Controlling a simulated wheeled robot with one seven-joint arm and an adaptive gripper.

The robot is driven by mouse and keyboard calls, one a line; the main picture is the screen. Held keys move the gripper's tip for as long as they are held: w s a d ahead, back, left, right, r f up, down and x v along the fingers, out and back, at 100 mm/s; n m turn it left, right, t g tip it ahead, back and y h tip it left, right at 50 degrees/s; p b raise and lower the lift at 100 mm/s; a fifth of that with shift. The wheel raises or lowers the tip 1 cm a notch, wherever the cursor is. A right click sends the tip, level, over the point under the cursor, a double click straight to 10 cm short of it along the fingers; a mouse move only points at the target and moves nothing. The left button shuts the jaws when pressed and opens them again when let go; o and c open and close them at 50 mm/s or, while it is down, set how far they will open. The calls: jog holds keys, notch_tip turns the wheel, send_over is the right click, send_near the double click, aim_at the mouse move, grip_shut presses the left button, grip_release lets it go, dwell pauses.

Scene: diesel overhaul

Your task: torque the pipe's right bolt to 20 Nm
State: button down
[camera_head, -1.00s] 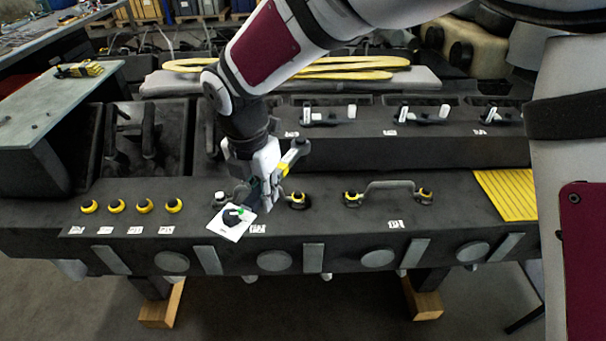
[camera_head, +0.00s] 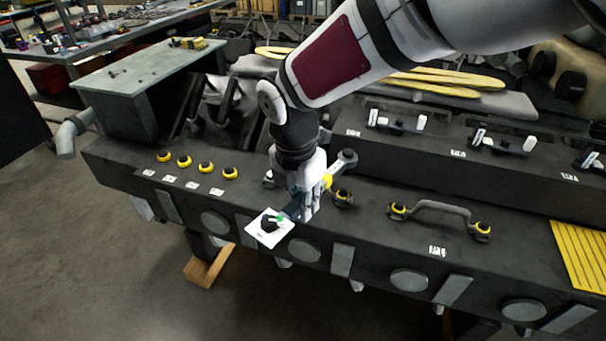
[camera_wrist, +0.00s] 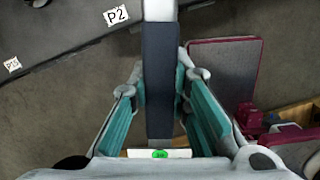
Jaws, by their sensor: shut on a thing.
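My gripper (camera_head: 312,205) is shut on the dark handle of a torque wrench (camera_head: 331,173). The wrench slants from its round head at upper right to a white card with a black knob and green spot at lower left. The handle (camera_wrist: 160,80) runs between the fingers in the wrist view. One pipe is mostly hidden behind my gripper; its right bolt (camera_head: 343,198) shows a yellow ring, below the wrench head in the picture and apart from it. Another grey pipe (camera_head: 440,207) to the right has a left bolt (camera_head: 398,210) and a right bolt (camera_head: 481,231).
The dark engine block (camera_head: 370,240) fills the front. Several yellow-ringed bolts (camera_head: 206,167) stand in a row at left. A higher ledge (camera_head: 450,140) with clamp-like parts lies behind the pipes. A yellow striped patch (camera_head: 585,250) is at right. Open floor (camera_head: 90,250) lies at left.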

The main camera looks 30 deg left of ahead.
jog(key=d+f+n+b, duration=0.1)
jog(key=d+f+n, duration=0.3)
jog(key=d+f, duration=0.1)
jog(key=shift+w+d+b, duration=0.3)
jog(key=shift+d+b, duration=0.05)
jog(key=shift+s+a+r+y, duration=0.1)
jog(key=shift+a+y, duration=0.05)
jog(key=shift+y, duration=0.15)
dwell(0.4)
notch_tip(320, 180, down, 2)
jog(key=shift+f+b, duration=0.15)
jog(key=shift+b, duration=0.6)
jog(key=shift+a, duration=0.1)
jog(key=shift+s+a, duration=0.15)
jog(key=shift+a, duration=0.2)
